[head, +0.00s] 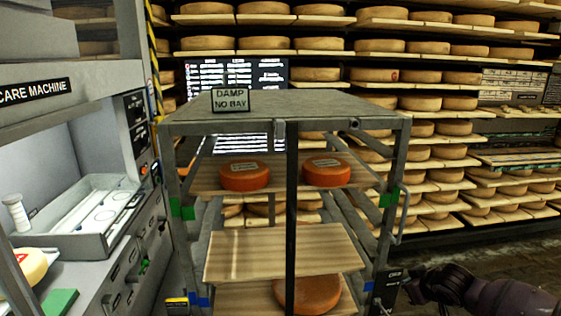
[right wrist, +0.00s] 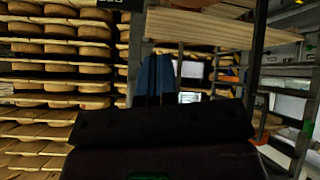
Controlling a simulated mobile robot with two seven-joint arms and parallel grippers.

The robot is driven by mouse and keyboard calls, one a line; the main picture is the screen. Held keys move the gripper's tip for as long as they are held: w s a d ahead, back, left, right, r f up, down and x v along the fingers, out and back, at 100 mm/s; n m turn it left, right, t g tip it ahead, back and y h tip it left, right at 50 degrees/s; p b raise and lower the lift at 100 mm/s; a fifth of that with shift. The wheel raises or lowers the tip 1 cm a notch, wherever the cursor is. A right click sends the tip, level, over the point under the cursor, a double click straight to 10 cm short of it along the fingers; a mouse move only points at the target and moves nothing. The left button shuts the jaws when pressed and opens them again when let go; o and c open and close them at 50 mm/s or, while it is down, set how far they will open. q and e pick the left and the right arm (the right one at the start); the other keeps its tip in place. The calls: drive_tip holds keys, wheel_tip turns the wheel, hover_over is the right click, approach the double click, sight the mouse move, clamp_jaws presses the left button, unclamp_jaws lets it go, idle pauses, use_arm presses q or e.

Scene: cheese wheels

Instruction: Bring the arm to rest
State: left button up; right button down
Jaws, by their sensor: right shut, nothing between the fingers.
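My right arm (head: 500,296) comes in from the lower right of the head view. Its hand end is low beside the right post of the metal rack (head: 397,170). My right gripper (right wrist: 156,80) shows in the right wrist view with its blue fingers together and nothing between them. Whether it touches the rack cannot be told. My left gripper is in neither view.
The rack carries wooden boards (head: 230,252) and orange cheese wheels (head: 244,177). A sign reading DAMP NO BAY (head: 230,100) stands on its top. A care machine (head: 60,140) is at left. Shelves of cheese wheels fill the back. Floor shows at lower right.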

drive_tip(key=s+a+f+n+t+y+b, duration=0.1)
drive_tip(key=s+a+t+y, duration=0.1)
drive_tip(key=s+a, duration=0.35)
drive_tip(key=s+a+f+n+t+y, duration=0.1)
drive_tip(key=s+a+t, duration=0.25)
drive_tip(key=a, duration=0.35)
use_arm(q)
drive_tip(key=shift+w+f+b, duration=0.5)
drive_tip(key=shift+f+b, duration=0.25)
drive_tip(key=shift+b, duration=0.25)
use_arm(e)
drive_tip(key=s+d+f+m+h, duration=0.1)
drive_tip(key=s+f+m, duration=0.1)
drive_tip(key=s+f, duration=0.2)
drive_tip(key=s+d+f+m+g+h, duration=0.1)
drive_tip(key=s+f, duration=0.4)
drive_tip(key=s, duration=0.6)
drive_tip(key=s+d+f+m+g+h, duration=0.1)
drive_tip(key=s+d+f+m+h, duration=0.1)
drive_tip(key=s, duration=0.6)
wheel_tip(320, 180, down, 2)
drive_tip(key=shift+s+d+f+m+h, duration=0.2)
drive_tip(key=shift+d+m+h, duration=0.2)
drive_tip(key=shift+d+m, duration=0.2)
drive_tip(key=shift+g, duration=0.25)
